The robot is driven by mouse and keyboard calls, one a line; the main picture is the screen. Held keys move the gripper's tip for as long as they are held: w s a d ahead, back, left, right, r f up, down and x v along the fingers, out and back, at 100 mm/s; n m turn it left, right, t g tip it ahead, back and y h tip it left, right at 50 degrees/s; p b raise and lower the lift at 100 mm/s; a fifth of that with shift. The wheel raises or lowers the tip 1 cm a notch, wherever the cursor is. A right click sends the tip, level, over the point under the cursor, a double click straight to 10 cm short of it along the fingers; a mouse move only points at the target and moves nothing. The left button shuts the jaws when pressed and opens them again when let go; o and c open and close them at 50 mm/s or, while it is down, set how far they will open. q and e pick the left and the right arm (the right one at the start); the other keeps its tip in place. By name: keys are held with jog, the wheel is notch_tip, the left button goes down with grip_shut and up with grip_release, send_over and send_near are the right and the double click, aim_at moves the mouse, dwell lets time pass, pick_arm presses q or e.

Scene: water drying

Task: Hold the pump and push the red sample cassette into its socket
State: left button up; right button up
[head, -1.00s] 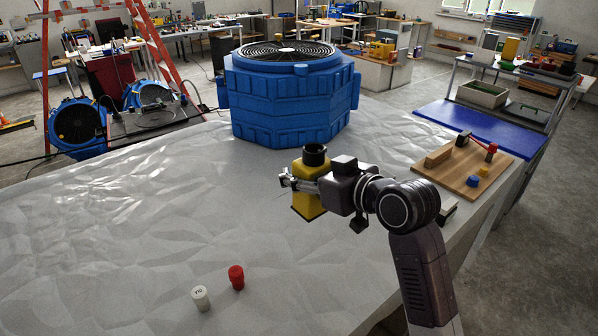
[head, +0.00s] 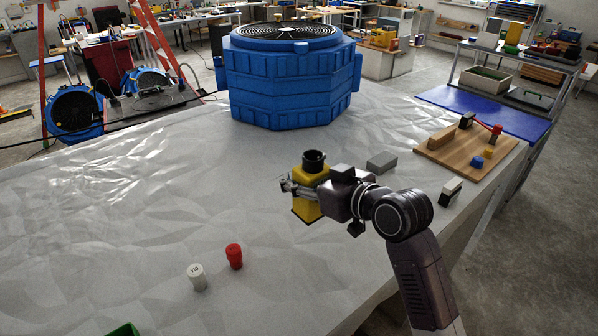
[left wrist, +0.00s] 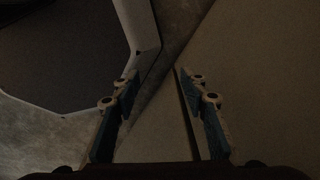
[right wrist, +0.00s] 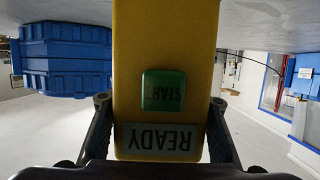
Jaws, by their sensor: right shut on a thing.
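The yellow pump (head: 309,204) has a black round top and is held upright over the grey table sheet. My right gripper (head: 302,189) is shut around its body. The right wrist view shows the pump's yellow face (right wrist: 165,40) between the fingers, with a green START button (right wrist: 163,90) and a READY label (right wrist: 160,141) upside down. A red capped cylinder (head: 234,257), perhaps the sample cassette, stands on the sheet left of and nearer than the pump. The socket cannot be made out. My left gripper (left wrist: 158,95) shows only in its own wrist view, open and empty.
A white capped cylinder (head: 197,277) stands beside the red one. A green object (head: 123,329) shows at the bottom edge. A blue fan unit (head: 290,85) stands behind. Grey blocks (head: 381,162) and a wooden board (head: 466,150) lie right. The sheet's left side is clear.

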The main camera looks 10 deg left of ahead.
jog(key=shift+f+b, duration=2.85)
jog(key=shift+f, duration=2.6)
jog(key=shift+f, duration=0.4)
